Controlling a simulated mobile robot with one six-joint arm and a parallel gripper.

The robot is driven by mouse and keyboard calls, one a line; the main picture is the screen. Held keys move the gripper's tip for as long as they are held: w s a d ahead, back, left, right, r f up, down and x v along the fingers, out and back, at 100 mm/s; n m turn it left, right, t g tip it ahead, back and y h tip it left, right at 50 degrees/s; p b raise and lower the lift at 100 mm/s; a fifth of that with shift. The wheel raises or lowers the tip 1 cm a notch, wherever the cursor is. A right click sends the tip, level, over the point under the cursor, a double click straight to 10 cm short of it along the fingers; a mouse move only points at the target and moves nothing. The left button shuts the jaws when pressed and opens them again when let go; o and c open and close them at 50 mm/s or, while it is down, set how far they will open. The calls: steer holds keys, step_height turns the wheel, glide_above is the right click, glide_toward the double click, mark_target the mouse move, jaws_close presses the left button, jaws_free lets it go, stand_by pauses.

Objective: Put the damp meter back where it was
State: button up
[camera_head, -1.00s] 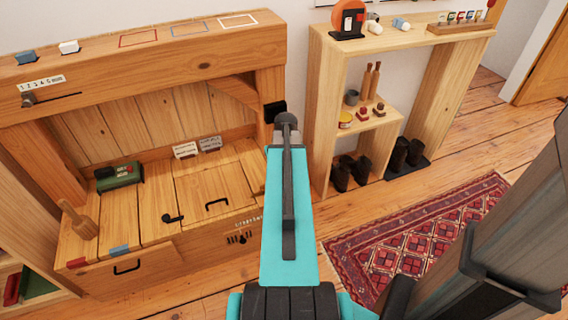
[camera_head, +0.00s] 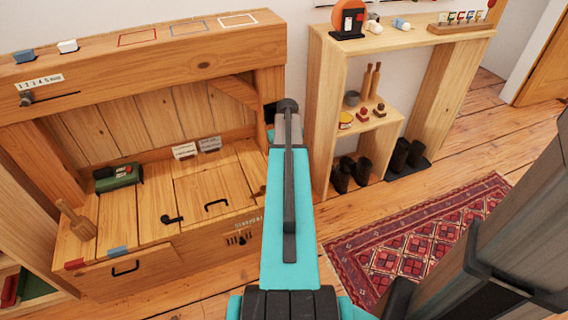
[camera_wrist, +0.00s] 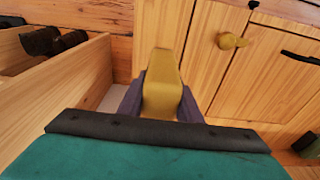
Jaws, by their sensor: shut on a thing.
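My gripper (camera_wrist: 161,105) shows in the wrist view, its two purple fingers closed on the sides of a mustard-yellow thing (camera_wrist: 162,82). It looks like the damp meter, but no label or dial on it can be read. Its near end is hidden behind my gripper. In the head view my own arm hides the gripper and the held thing. The timber bench top beam (camera_head: 110,62) carries red (camera_head: 137,37), grey-blue (camera_head: 189,29) and white (camera_head: 238,20) outlined rectangles, all empty.
A green case (camera_head: 118,177) and a wooden mallet (camera_head: 76,221) rest on the bench. An open shelf (camera_head: 323,110) with dark boots (camera_head: 353,172) stands to the right. It also shows in the wrist view (camera_wrist: 62,92). A red rug (camera_head: 415,243) lies on the floor.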

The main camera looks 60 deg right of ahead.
steer(key=shift+f, duration=0.1)
steer(key=shift+f+b, duration=0.45)
steer(key=shift+f, duration=1.15)
steer(key=shift+f, duration=0.1)
steer(key=o, duration=1.2)
steer(key=shift+c, duration=0.2)
steer(key=r, duration=0.4)
steer(key=r+p, duration=0.1)
steer(key=r, duration=0.3)
steer(key=s+a+r+p, duration=0.1)
steer(key=r, duration=0.3)
steer(key=shift+s, duration=0.1)
